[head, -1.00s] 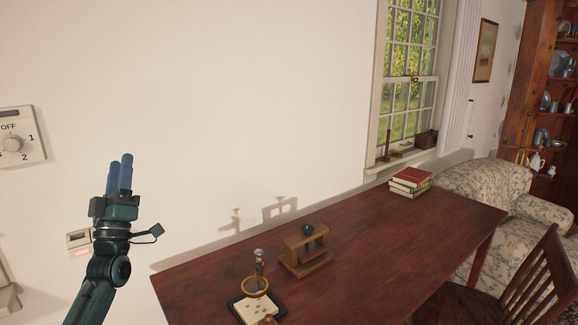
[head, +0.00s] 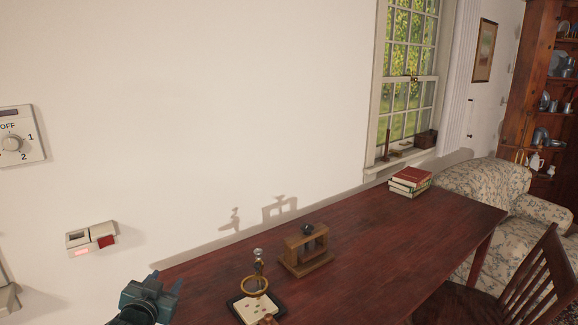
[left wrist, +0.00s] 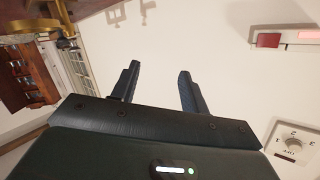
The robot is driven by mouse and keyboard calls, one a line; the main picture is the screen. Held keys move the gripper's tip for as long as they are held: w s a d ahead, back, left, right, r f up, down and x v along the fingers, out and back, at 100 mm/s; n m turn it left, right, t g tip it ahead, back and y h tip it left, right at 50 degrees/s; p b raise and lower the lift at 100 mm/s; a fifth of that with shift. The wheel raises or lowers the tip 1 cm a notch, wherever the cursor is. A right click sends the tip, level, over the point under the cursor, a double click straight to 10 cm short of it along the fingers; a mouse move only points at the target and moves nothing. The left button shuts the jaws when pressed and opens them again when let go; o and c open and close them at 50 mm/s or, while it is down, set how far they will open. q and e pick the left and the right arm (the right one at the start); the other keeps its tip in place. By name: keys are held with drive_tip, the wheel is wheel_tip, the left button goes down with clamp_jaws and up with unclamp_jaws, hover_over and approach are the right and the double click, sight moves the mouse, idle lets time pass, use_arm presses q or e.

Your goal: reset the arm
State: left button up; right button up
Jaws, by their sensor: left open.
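My left gripper (head: 167,281) is low in the head view, at the near left corner of the dark red table (head: 370,240). It is also in the left wrist view (left wrist: 160,80), where its two blue-black fingers stand apart with nothing between them. My left arm is mostly out of the head view below. My right gripper is in neither view.
A brass-ringed stand (head: 256,283) and a wooden frame (head: 306,250) stand on the table near the gripper. Books (head: 410,181) lie at its far end. A red switch (head: 92,239) and a dial (head: 14,143) are on the wall. A chair (head: 525,285) is at right.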

use_arm(q)
drive_tip(key=s+d+f+g+h, duration=0.1)
drive_tip(key=s+d+f, duration=0.3)
drive_tip(key=s+f, duration=0.25)
drive_tip(key=s+d+f+g+h, duration=0.1)
drive_tip(key=s+d+f+g, duration=0.1)
drive_tip(key=s+d+f, duration=0.45)
drive_tip(key=s+d+f+g, duration=0.1)
drive_tip(key=s+d, duration=0.1)
drive_tip(key=s, duration=0.7)
drive_tip(key=s+d+f+g+h, duration=0.1)
drive_tip(key=s+d, duration=0.1)
drive_tip(key=s, duration=0.8)
drive_tip(key=shift+s+d+n+h, duration=0.2)
drive_tip(key=shift+d+n+h, duration=0.1)
